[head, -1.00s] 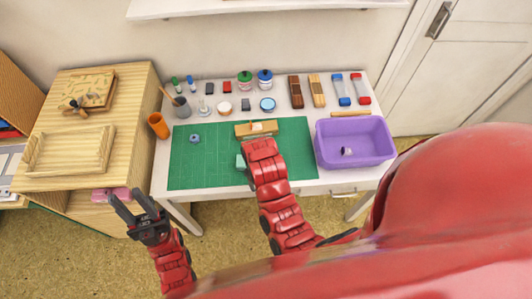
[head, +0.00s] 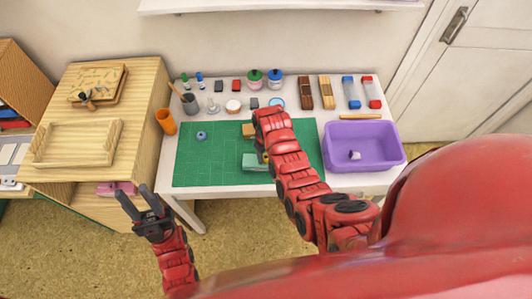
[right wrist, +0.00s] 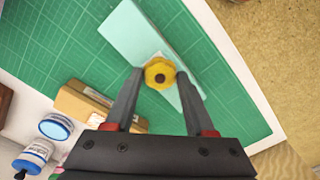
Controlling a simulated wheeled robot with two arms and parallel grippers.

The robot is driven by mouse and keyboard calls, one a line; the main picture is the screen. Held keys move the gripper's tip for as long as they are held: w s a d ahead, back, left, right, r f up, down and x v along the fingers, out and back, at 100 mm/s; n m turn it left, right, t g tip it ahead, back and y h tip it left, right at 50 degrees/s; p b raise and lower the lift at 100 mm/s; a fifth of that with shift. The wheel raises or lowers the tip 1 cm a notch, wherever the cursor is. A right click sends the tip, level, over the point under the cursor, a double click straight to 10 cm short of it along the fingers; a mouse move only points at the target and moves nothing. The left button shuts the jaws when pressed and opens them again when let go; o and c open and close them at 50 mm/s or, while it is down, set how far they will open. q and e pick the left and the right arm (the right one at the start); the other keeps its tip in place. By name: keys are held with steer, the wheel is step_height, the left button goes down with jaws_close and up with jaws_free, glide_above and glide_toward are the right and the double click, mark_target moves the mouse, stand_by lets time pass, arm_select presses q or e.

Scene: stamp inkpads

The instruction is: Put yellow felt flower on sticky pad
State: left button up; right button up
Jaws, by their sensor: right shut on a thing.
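The yellow felt flower (right wrist: 160,73), with a dark centre, is between the fingertips of my right gripper (right wrist: 160,75) in the right wrist view. The gripper is shut on it. Behind it in that view is a pale teal pad (right wrist: 128,30), which looks like the sticky pad; I cannot tell whether the flower touches it. In the head view, the teal pad (head: 253,161) lies on the green mat, partly behind my right arm, which hides most of the right gripper. My left gripper (head: 131,190) is open and empty, in front of the wooden cabinet.
The green cutting mat (head: 205,165) covers much of the white table. A wooden block (right wrist: 80,105) lies near the pad. A purple bin (head: 385,152) stands at the right, an orange cup (head: 166,121) at the left. Jars, inkpads and stamps line the back.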

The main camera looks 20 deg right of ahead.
steer(key=shift+s+f, duration=0.1)
steer(key=shift+f, duration=0.25)
steer(key=shift+f, duration=0.1)
steer(key=shift+f, duration=0.15)
steer(key=o, duration=1.3)
steer(key=shift+r, duration=0.25)
